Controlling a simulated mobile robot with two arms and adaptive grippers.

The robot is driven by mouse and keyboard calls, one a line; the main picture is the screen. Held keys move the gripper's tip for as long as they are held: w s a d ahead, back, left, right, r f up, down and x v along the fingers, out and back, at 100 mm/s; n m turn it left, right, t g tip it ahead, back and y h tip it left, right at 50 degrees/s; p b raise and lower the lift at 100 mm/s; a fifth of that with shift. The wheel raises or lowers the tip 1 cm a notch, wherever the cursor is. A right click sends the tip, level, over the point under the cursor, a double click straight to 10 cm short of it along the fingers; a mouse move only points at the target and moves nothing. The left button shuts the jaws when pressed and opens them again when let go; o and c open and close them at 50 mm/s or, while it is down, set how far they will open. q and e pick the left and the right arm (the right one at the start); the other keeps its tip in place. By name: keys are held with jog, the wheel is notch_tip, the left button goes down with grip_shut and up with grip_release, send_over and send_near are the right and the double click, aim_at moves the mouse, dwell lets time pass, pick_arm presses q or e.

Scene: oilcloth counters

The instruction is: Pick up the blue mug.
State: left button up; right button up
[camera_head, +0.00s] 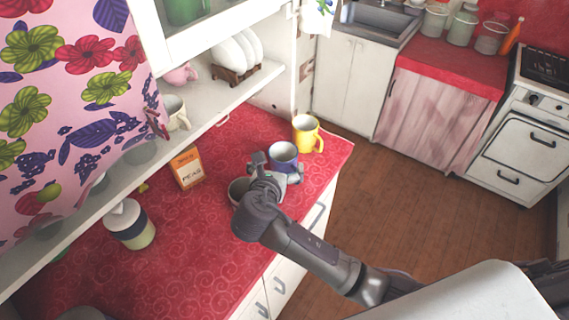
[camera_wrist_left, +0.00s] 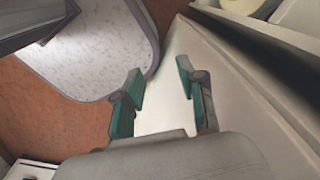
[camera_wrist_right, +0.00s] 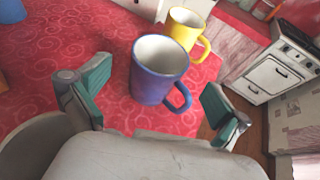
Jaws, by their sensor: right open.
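The blue mug (camera_head: 284,157) stands upright on the red counter near its right end, with a pale inside. In the right wrist view the blue mug (camera_wrist_right: 158,82) stands just ahead of the fingers, its handle toward the right finger. My right gripper (camera_head: 276,174) is at the near side of the mug and partly covers it. In the right wrist view my right gripper (camera_wrist_right: 158,106) is open, its fingers apart and nothing between them. My left gripper (camera_wrist_left: 160,100) is open and empty in the left wrist view, beside a white surface; it is out of the head view.
A yellow mug (camera_head: 306,134) stands close behind the blue mug. A peas box (camera_head: 187,168) and a lidded jar (camera_head: 130,224) are farther left. The shelf (camera_head: 215,98) overhangs the counter's back.

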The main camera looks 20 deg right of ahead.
aim_at(286, 148)
jog(key=p+x, duration=0.1)
jog(key=x, duration=0.3)
jog(key=shift+w+d+r, duration=0.1)
jog(key=shift+w+d, duration=0.05)
jog(key=shift+w+d+f, duration=0.15)
jog(key=shift+w+f, duration=0.05)
jog(key=shift+w, duration=0.1)
jog(key=shift+s, duration=0.1)
jog(key=c, duration=0.6)
pick_arm(q)
jog(key=shift+w+d+r, duration=0.1)
jog(key=shift+w+r, duration=0.15)
jog(key=shift+r, duration=0.2)
jog(key=shift+w+d+r, duration=0.1)
jog(key=shift+w+r, duration=0.1)
jog(key=shift+r, duration=0.25)
pick_arm(e)
jog(key=shift+r, duration=0.1)
jog(key=c, duration=1.1)
